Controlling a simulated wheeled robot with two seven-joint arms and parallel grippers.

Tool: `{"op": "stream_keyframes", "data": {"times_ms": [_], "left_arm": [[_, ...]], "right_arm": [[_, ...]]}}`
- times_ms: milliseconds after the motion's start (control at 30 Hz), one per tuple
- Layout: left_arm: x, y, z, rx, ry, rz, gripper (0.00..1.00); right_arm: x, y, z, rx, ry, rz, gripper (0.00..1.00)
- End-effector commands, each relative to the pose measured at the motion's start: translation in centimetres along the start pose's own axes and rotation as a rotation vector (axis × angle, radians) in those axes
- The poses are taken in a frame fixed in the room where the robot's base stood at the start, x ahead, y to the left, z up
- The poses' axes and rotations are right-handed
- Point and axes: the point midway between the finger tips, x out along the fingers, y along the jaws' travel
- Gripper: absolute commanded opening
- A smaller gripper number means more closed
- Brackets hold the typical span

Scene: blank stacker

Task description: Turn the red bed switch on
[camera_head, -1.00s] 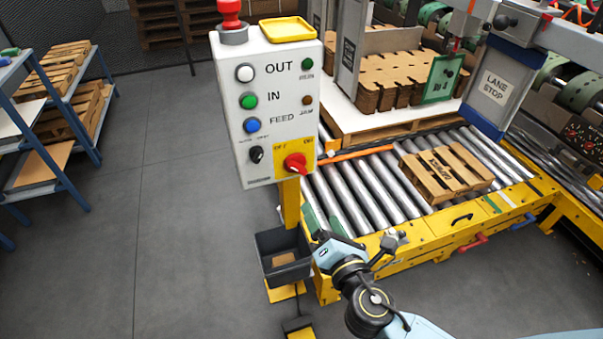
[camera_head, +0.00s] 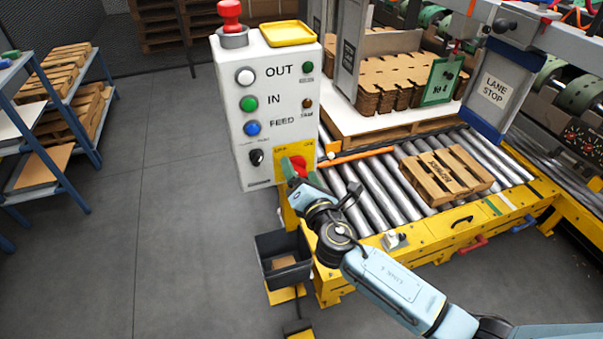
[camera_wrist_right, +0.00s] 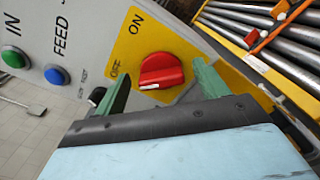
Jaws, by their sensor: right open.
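The red bed switch (camera_head: 299,164) is a rotary knob on a yellow plate (camera_wrist_right: 190,42) at the lower right of the white control box. In the right wrist view the red knob (camera_wrist_right: 162,70) shows whole, with a white mark at its lower left edge. OFF and ON are printed beside it. My right gripper (camera_head: 301,177) is at the knob in the head view and partly covers it. In the wrist view its green fingers (camera_wrist_right: 162,85) are open, one on each side of the knob. Contact cannot be told. My left gripper is not in view.
The control box (camera_head: 234,120) also carries white, green and blue buttons, a small black selector (camera_head: 257,156) and a red emergency button (camera_head: 230,16). A black bin (camera_head: 284,258) hangs below. The roller conveyor (camera_head: 370,190) with a wooden pallet (camera_head: 446,174) lies to the right.

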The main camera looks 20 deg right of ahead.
Motion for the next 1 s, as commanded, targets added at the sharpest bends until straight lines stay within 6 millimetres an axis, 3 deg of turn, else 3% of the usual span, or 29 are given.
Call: {"op": "stream_keyframes", "data": {"times_ms": [267, 600, 1000], "left_arm": [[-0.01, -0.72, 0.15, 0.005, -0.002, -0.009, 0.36], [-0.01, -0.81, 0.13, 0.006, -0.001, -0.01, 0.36], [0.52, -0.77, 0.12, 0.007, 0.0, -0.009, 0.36]], "right_arm": [[0.16, -0.02, -0.03, 0.001, 0.001, -0.001, 0.73], [0.14, -0.02, -0.01, 0.0, 0.0, 0.0, 0.3], [0.12, -0.11, -0.1, 0.074, 0.0, 0.0, 0.28]]}}
